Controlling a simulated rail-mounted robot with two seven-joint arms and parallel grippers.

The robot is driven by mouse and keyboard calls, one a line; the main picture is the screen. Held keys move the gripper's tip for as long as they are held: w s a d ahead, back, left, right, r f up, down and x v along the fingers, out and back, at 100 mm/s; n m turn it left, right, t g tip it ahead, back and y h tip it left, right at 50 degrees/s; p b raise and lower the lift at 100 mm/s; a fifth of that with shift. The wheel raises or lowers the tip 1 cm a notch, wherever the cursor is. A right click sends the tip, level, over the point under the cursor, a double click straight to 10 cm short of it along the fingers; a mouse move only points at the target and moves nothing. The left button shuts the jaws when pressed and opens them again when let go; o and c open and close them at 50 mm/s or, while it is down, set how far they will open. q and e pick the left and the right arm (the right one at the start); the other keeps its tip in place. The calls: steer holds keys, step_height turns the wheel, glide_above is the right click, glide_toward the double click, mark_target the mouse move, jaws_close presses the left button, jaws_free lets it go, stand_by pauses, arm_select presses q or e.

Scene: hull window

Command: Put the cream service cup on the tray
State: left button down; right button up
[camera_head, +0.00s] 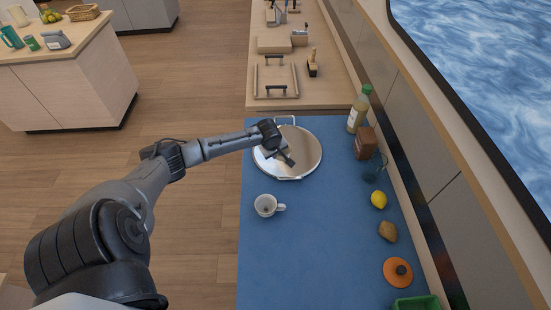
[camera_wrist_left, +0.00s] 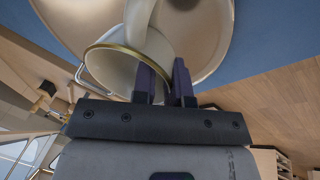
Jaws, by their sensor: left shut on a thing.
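The tray (camera_head: 308,142) is a round, shiny silver disc with handles, lying on the blue counter top. My left gripper (camera_head: 286,158) is over the tray. In the left wrist view, its two dark fingers (camera_wrist_left: 166,82) are shut on the cream service cup (camera_wrist_left: 110,68), which has a gold rim. The cup is tilted in that view, with the tray (camera_wrist_left: 212,35) behind it. I cannot tell whether the cup touches the tray. In the head view, the gripper and wrist largely hide the cup. My right gripper is not in view.
A white mug (camera_head: 265,205) stands on the blue counter (camera_head: 320,240), in front of the tray.

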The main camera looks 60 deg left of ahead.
arm_select(q)
steer(key=shift+f, duration=1.7)
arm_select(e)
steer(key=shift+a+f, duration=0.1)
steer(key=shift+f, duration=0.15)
arm_select(q)
steer(key=c, duration=1.1)
jaws_free()
steer(key=shift+f, duration=0.1)
steer(key=shift+c, duration=0.2)
steer(key=p+v, duration=0.1)
steer(key=v, duration=1.1)
steer(key=shift+p, duration=0.4)
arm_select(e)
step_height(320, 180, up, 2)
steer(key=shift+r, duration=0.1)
